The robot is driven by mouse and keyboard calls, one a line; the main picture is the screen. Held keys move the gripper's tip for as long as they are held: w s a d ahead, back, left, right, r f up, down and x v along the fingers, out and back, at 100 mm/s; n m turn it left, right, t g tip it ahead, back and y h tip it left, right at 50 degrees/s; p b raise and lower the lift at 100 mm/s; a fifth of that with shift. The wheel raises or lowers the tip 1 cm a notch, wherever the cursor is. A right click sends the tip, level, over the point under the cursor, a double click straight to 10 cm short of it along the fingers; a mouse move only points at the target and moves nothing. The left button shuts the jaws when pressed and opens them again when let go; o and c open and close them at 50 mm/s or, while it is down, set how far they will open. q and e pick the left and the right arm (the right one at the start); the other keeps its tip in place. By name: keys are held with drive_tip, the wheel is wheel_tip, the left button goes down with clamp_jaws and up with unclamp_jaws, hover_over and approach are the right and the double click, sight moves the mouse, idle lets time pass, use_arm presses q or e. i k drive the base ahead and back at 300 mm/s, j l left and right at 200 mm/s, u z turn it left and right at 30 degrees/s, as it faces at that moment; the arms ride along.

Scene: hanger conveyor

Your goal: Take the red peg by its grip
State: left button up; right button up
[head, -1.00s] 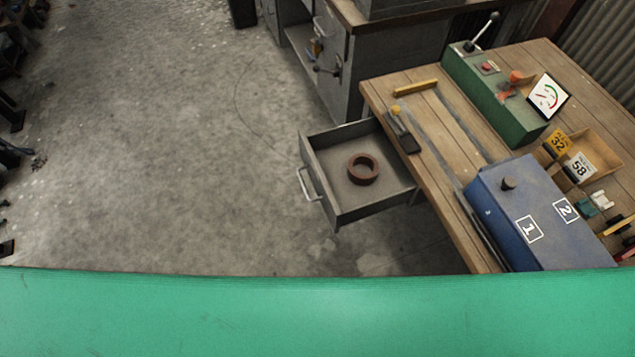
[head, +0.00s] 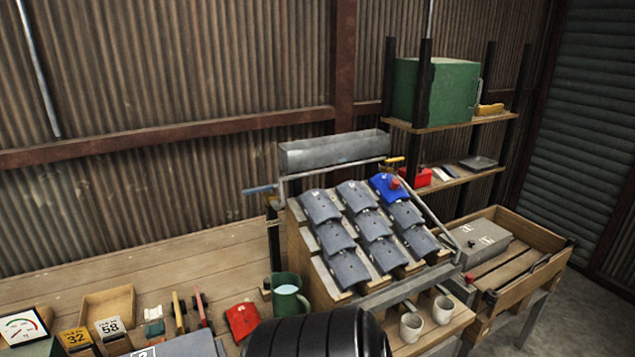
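Another red piece (head: 243,320), flat and tilted, lies on the bench left of the rack, beside the green mug (head: 289,296). I cannot tell for certain which red thing is the task's peg. Neither of my grippers shows; a black ribbed part at the bottom centre covers some of the bench and the rack's foot.
The sloped rack holds several grey tiles (head: 352,268), with a metal trough (head: 334,151) above. Two pale cups (head: 411,327) stand at its front. A wooden crate (head: 552,243) is at right, shelves (head: 470,124) behind. The bench's back left (head: 130,262) is clear.

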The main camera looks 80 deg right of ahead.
sight(395, 184)
drive_tip(key=z, duration=3.2)
drive_tip(key=i+l+u, duration=0.1)
drive_tip(key=l, duration=0.25)
drive_tip(key=i+l, duration=0.25)
drive_tip(key=l+u, duration=0.05)
drive_tip(key=l, duration=0.05)
